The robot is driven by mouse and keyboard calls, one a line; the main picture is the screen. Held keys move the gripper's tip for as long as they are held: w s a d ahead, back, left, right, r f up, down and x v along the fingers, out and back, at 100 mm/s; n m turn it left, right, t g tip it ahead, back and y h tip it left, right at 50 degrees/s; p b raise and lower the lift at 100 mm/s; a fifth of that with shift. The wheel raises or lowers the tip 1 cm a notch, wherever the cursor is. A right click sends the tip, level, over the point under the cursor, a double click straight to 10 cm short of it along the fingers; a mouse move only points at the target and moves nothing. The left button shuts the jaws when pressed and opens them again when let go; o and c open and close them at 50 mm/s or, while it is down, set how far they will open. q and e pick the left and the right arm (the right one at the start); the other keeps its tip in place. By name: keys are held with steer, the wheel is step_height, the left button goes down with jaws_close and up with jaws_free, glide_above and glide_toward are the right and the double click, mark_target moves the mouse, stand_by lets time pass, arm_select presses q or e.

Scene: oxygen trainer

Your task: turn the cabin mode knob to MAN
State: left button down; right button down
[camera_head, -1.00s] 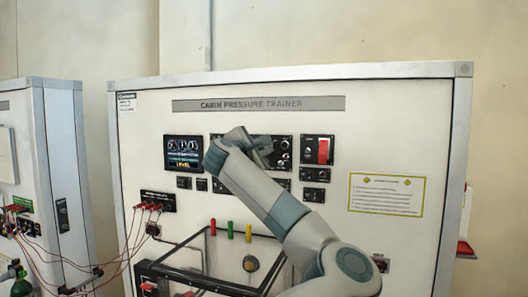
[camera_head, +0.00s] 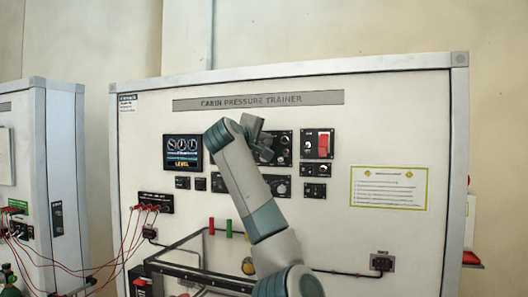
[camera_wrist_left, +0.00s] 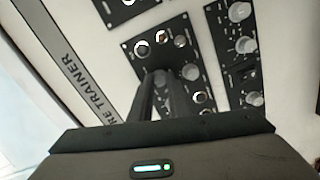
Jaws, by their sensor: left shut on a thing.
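The cabin pressure trainer board (camera_head: 400,120) stands upright in front of me. A black control panel (camera_head: 283,141) with several knobs is at its upper middle, partly covered by my arm. My left gripper (camera_head: 262,152) is at the left part of this panel. In the left wrist view, its two dark fingers (camera_wrist_left: 165,95) reach to the same panel (camera_wrist_left: 130,47) and are shut on a knob there. The fingers hide that knob, and I cannot read its label or setting. Other knobs on the panel (camera_wrist_left: 190,71) show beside the fingers. My right gripper is out of view.
A display (camera_head: 182,153) reading LEVEL is left of my arm. A panel with a red switch cover (camera_head: 323,145) is to the right, close to the knob panel. Red leads (camera_head: 128,245) hang at lower left. A yellow-edged notice (camera_head: 389,187) is farther right.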

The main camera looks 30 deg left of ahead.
arm_select(q)
steer(key=m+b, duration=0.1)
steer(key=m, duration=0.1)
steer(key=m+b, duration=0.1)
steer(key=m, duration=0.1)
steer(key=shift+f+m+b, duration=0.3)
steer(key=shift+f+b, duration=0.05)
steer(key=m+b, duration=0.1)
steer(key=m, duration=0.3)
steer(key=shift+w+r+y+b, duration=0.1)
steer(key=shift+y+b, duration=0.2)
steer(key=shift+b, duration=0.1)
steer(key=shift+d, duration=0.1)
steer(key=c, duration=1.7)
jaws_free()
steer(key=shift+r, duration=0.1)
steer(key=shift+o, duration=0.2)
steer(key=shift+s+r, duration=0.1)
steer(key=shift+s, duration=0.1)
